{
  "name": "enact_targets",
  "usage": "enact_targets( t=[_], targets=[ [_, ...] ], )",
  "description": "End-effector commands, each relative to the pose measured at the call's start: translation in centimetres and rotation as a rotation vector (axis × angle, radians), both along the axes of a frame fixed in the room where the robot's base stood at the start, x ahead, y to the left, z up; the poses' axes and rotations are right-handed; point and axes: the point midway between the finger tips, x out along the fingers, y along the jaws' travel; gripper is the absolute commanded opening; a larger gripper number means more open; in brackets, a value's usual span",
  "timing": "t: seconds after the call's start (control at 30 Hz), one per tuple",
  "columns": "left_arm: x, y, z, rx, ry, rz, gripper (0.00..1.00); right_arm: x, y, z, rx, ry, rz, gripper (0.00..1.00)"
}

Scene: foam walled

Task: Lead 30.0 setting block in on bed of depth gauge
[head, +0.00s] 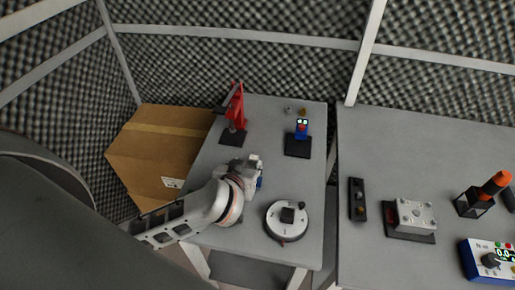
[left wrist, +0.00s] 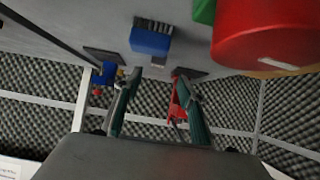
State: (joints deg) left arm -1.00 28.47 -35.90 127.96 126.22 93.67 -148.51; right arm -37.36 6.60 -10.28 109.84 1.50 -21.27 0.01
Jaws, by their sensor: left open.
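The depth gauge (head: 301,128), with a blue head on a dark base, stands towards the back right of the left table. It also shows at the left in the left wrist view (left wrist: 104,74). A small grey piece (head: 288,110) and a small brass-coloured piece (head: 302,112) lie behind it. I cannot read any marking, so I cannot tell which is the 30.0 setting block. My left gripper (head: 257,162) is over the middle of the table, left of and nearer than the gauge. Its fingers (left wrist: 158,78) are apart with nothing seen gripped. My right gripper is out of view.
A red stand (head: 236,106) is at the back left. A round dial device (head: 287,220) stands in front. A cardboard box (head: 155,150) is left of the table.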

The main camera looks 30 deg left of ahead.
Motion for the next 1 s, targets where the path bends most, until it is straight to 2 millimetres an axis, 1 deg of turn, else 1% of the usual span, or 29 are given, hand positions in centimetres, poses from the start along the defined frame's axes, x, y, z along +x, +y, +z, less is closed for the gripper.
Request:
enact_targets(
  t=[0.07, 0.17, 0.47, 0.6, 0.7, 1.0],
  targets=[
    [0.0, -0.1, -0.4, 0.0, 0.019, -0.007, 0.4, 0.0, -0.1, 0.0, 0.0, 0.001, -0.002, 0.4],
    [0.6, 0.0, -1.0, 0.003, 0.022, -0.009, 0.4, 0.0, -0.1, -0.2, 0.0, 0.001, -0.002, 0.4],
    [3.3, 0.5, -2.8, -0.001, 0.019, -0.006, 0.4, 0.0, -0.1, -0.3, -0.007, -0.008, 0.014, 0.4],
    [5.0, 0.9, -4.0, 0.001, 0.019, -0.006, 0.4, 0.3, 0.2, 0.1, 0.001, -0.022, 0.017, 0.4],
    [5.8, 1.1, -4.5, 0.001, 0.019, -0.008, 0.4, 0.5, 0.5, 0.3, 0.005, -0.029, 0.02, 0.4],
    [6.1, 1.2, -4.7, 0.001, 0.019, -0.008, 0.4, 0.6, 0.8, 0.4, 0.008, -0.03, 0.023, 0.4]
  ],
)
